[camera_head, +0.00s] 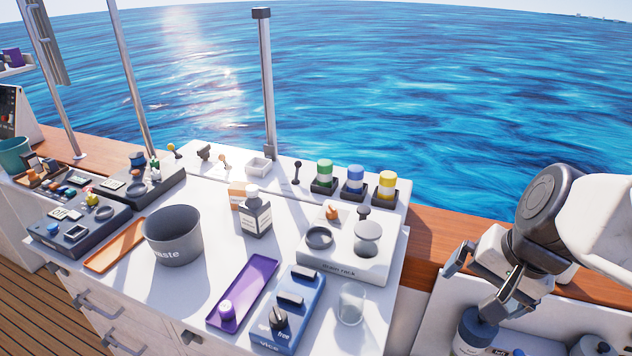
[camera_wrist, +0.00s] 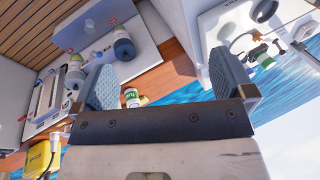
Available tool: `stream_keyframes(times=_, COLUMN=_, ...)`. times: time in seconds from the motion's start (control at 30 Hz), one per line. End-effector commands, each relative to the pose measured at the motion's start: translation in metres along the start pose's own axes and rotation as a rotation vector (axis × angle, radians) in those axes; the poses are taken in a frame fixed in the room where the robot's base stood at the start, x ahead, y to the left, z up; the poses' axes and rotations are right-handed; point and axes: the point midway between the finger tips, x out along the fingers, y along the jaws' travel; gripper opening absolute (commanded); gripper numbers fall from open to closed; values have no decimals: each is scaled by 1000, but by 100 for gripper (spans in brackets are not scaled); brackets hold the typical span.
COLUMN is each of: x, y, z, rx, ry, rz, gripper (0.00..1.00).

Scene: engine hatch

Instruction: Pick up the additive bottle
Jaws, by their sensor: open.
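No label that I can read says additive, so I cannot tell for sure which bottle is the additive one. A grey-blue bottle (camera_head: 474,332) stands at the lower right, below my gripper. My gripper (camera_head: 470,287) is open and empty above the right-hand shelf. In the wrist view its two fingers (camera_wrist: 165,80) are wide apart. Beyond them show a rounded bottle (camera_wrist: 123,48) and a small green-labelled container (camera_wrist: 132,97).
A metal post (camera_head: 266,85) rises behind.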

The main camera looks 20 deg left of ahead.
Motion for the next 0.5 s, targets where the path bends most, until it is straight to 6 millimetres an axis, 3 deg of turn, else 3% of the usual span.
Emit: stream_keyframes(times=0.5, x=66, y=-150, z=-54, rx=394, ry=-226, rz=-315, gripper=100)
